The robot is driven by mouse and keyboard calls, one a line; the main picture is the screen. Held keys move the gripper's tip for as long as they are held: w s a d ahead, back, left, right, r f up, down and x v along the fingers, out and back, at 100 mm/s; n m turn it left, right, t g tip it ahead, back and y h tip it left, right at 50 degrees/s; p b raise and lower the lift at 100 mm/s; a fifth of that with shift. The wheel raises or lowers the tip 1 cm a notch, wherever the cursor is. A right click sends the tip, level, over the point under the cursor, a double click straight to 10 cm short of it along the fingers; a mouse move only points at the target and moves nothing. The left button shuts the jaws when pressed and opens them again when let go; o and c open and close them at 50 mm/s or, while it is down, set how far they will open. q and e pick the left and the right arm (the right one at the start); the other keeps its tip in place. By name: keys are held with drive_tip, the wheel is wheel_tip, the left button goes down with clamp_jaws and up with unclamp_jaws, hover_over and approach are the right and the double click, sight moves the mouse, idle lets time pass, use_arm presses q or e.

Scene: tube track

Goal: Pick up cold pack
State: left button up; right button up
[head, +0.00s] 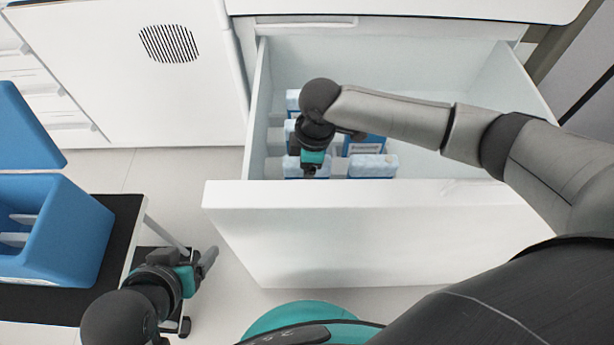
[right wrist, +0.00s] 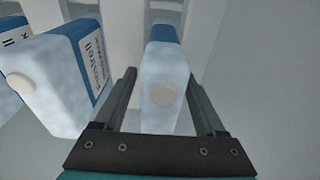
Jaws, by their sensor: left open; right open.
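Several cold packs, pale with blue labelled sides, stand in the open white drawer (head: 330,205); one is a cold pack (head: 373,166) at the front right of the group. My right gripper (head: 309,172) reaches down into the drawer over the packs, and its arm hides some of them. In the right wrist view my open right gripper (right wrist: 162,72) has one finger on each side of a cold pack (right wrist: 165,98) with a round cap. I cannot tell whether the fingers touch it. My left gripper (head: 207,262) is open and empty, left of the drawer.
A blue open box (head: 75,225) with its lid raised stands on a black-topped cart (head: 120,235) at the left. In the right wrist view another cold pack (right wrist: 62,80) stands close on the left. The drawer's right side is bare.

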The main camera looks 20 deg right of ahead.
drive_tip(key=shift+f, duration=0.15)
idle(0.4)
clamp_jaws()
idle(0.5)
